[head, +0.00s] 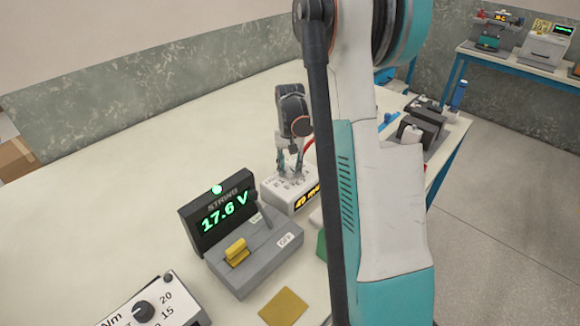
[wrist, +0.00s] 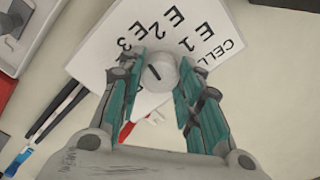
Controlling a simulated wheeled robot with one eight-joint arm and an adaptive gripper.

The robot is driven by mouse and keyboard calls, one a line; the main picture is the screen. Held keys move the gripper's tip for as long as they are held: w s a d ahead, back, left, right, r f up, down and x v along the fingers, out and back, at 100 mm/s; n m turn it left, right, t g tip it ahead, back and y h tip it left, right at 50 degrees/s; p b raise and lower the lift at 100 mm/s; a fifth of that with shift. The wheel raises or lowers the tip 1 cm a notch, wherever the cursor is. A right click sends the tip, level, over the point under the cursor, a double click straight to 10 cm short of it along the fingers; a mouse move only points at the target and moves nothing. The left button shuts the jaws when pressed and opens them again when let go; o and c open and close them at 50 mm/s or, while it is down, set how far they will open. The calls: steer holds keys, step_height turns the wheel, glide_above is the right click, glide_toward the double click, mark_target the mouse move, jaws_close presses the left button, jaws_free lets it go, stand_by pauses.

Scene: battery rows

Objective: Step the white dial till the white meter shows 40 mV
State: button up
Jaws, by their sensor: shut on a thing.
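The white meter (head: 290,190) stands on the pale bench beside the string voltage unit. Its amber display (head: 307,198) appears to read 40 mV; its right end is close to my arm. My gripper (head: 290,170) points down over the meter's top. In the wrist view, my gripper (wrist: 165,85) is shut on the round white dial (wrist: 157,72), with a finger on each side. A short dark line shows on the dial's top. The label plate (wrist: 200,35) around it shows CELL, E 1, E 2 and E 3, upside down in this view.
The string unit (head: 217,212) reads 17.6 V, with a grey switch box (head: 255,262) and yellow handle in front. A torque dial box (head: 150,305) is at the bottom left. A yellow pad (head: 284,307) lies nearby. The bench's left and back are clear.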

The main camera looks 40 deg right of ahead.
mark_target(290, 168)
steer(key=shift+n, duration=0.8)
steer(key=o, duration=1.1)
steer(key=shift+c, duration=0.2)
steer(key=shift+r, duration=0.1)
step_height(290, 168, up, 12)
